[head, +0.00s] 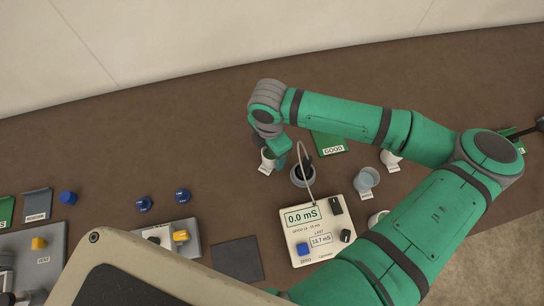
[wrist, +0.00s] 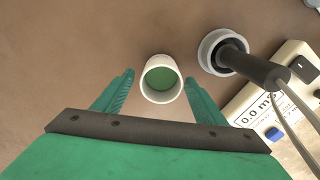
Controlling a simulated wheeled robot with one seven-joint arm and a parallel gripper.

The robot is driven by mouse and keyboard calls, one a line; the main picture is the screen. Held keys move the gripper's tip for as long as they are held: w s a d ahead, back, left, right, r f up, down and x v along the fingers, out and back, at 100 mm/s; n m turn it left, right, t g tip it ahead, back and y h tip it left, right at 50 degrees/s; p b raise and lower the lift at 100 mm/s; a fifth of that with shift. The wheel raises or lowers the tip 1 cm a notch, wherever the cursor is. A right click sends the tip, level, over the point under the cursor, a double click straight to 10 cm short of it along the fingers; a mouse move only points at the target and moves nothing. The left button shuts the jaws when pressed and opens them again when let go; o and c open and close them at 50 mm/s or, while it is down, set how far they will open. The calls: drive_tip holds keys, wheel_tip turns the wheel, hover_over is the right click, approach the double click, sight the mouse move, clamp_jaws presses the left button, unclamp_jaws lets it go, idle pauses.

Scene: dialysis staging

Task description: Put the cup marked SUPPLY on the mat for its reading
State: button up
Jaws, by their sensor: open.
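A white cup (wrist: 161,80) with green contents stands between my gripper's (wrist: 158,86) two open fingers in the wrist view, with a gap on each side. In the head view, this cup (head: 267,161) is partly hidden by my gripper (head: 279,152), and its small label is too small to read. Other labelled cups are a pale blue-grey cup (head: 367,181) and a white cup (head: 391,160), partly behind my arm. I cannot read SUPPLY on any. A dark mat (head: 237,263) lies bare at the front.
The meter (head: 315,232) shows 0.0 mS and a last value of 13.7 mS. Its cabled dark probe (wrist: 256,68) stands in a grey holder (head: 302,175) just right of the cup. Blue caps (head: 144,203) lie left.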

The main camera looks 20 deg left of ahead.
drive_tip(key=shift+d+f, duration=0.1)
drive_tip(key=shift+f, duration=0.15)
drive_tip(key=c, duration=1.3)
drive_tip(key=shift+w, duration=0.1)
drive_tip(key=shift+r, duration=0.1)
